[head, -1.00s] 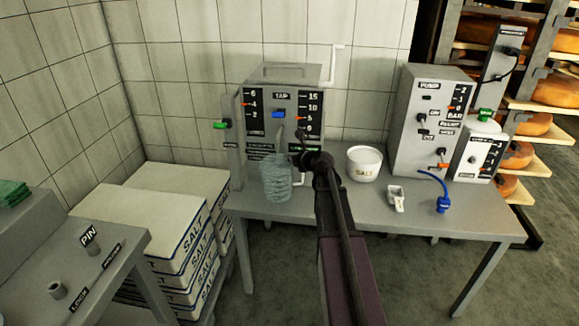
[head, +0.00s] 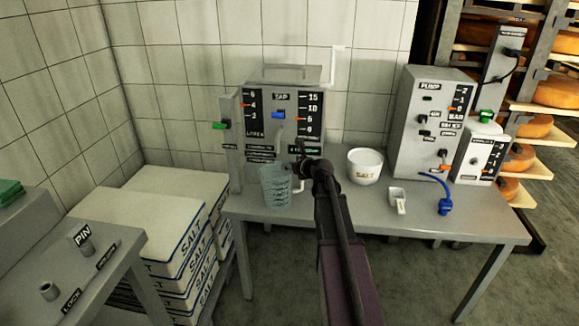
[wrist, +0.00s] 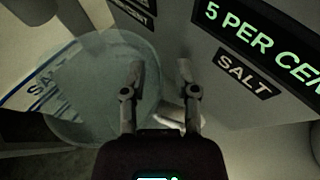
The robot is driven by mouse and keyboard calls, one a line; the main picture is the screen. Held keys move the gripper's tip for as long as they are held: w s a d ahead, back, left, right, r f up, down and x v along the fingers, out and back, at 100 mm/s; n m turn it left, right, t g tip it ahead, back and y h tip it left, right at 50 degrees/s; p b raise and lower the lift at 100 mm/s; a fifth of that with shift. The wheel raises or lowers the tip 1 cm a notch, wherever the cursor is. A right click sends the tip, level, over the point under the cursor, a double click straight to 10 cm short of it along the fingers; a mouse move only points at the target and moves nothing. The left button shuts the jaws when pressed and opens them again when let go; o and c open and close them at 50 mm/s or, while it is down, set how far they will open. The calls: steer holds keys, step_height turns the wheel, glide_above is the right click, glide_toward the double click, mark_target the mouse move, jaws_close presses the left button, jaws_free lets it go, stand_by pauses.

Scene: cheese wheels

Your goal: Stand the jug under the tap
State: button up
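The clear bluish jug (head: 275,188) looks upright at the front left of the table, before the grey tap box (head: 270,118). I cannot tell whether it rests fully on the table. Its pale handle (head: 299,185) is on its right side. My gripper (head: 304,162) is just right of the jug's top. In the wrist view the fingers of my gripper (wrist: 161,90) stand apart, the left one overlapping the jug's rim (wrist: 98,40). A pale piece, perhaps the handle (wrist: 172,118), shows between them.
A white salt tub (head: 364,168), a scoop (head: 398,200) and a blue hose (head: 443,200) are on the table right of my arm. The pump box (head: 432,122) stands at the back right. Salt sacks (head: 165,230) are stacked left of the table.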

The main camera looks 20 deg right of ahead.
steer(key=shift+r, duration=0.1)
stand_by(0.3)
steer(key=shift+s+r, duration=0.1)
steer(key=p+v, duration=0.5)
steer(key=v, duration=0.6)
steer(key=shift+s, duration=0.35)
steer(key=s+a+f+n+g+y, duration=0.1)
steer(key=s+a+f+n+g, duration=0.2)
steer(key=a+n, duration=0.5)
steer(key=s+a+f+n+g+y, duration=0.1)
steer(key=s+a+f+n+g, duration=0.2)
steer(key=a+n, duration=0.55)
steer(key=s+a+f+n+g+h, duration=0.2)
steer(key=s+a+n, duration=0.3)
steer(key=n, duration=0.3)
steer(key=s+a+f+n+g+h, duration=0.2)
steer(key=s+a+n+g, duration=0.3)
steer(key=n, duration=0.4)
steer(key=shift+s+f+h, duration=0.3)
steer(key=shift+s+f, duration=0.35)
steer(key=shift+s, duration=0.1)
